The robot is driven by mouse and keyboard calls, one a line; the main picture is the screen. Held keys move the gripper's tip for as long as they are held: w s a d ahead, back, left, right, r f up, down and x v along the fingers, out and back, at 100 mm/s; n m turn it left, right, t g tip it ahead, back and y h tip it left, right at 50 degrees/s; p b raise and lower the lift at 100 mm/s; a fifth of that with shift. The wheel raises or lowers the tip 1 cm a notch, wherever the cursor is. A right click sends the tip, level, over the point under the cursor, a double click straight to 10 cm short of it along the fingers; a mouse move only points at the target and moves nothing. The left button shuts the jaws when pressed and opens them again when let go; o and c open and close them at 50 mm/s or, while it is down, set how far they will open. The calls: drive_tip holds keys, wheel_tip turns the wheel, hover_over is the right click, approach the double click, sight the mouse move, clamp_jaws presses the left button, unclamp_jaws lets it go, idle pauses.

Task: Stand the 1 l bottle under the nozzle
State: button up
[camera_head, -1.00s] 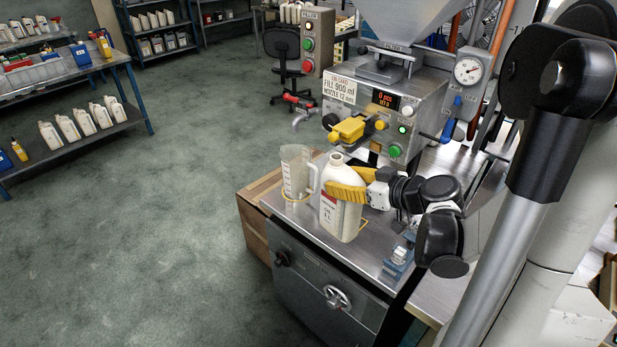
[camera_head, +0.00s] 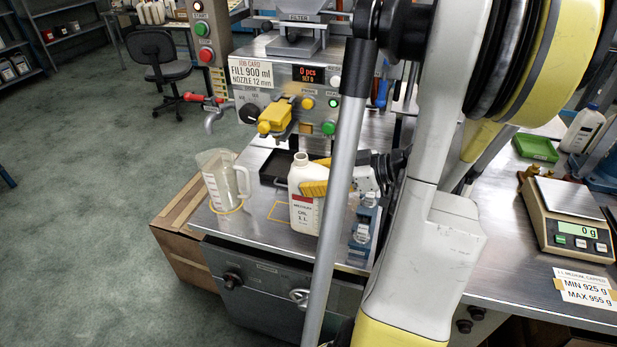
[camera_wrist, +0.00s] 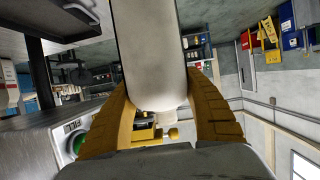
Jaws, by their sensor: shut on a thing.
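The 1 l bottle (camera_head: 305,212) is white with a red-and-white label and an open neck. It is upright over the steel bench, right of a yellow outline (camera_head: 283,212); I cannot tell whether its base touches the bench. In the wrist view the bottle (camera_wrist: 150,50) runs between the two yellow fingers (camera_wrist: 158,90). The yellow nozzle block (camera_head: 275,117) on the filling machine is behind the bottle, up and to its left.
A clear jug (camera_head: 222,183) stands left of the bottle. A black tray (camera_head: 275,168) lies behind it, under the machine. A blue fixture (camera_head: 362,235) is close on the right. A scale (camera_head: 570,215) reading 0 g and a green tray (camera_head: 535,148) are farther right.

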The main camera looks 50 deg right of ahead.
drive_tip(key=w+d+f+b, duration=0.2)
drive_tip(key=w+f, duration=0.2)
drive_tip(key=w, duration=0.6)
drive_tip(key=shift+d, duration=0.25)
idle(0.4)
drive_tip(key=o, duration=1.4)
drive_tip(key=shift+c, duration=0.2)
drive_tip(key=v, duration=1.2)
drive_tip(key=shift+d, duration=0.1)
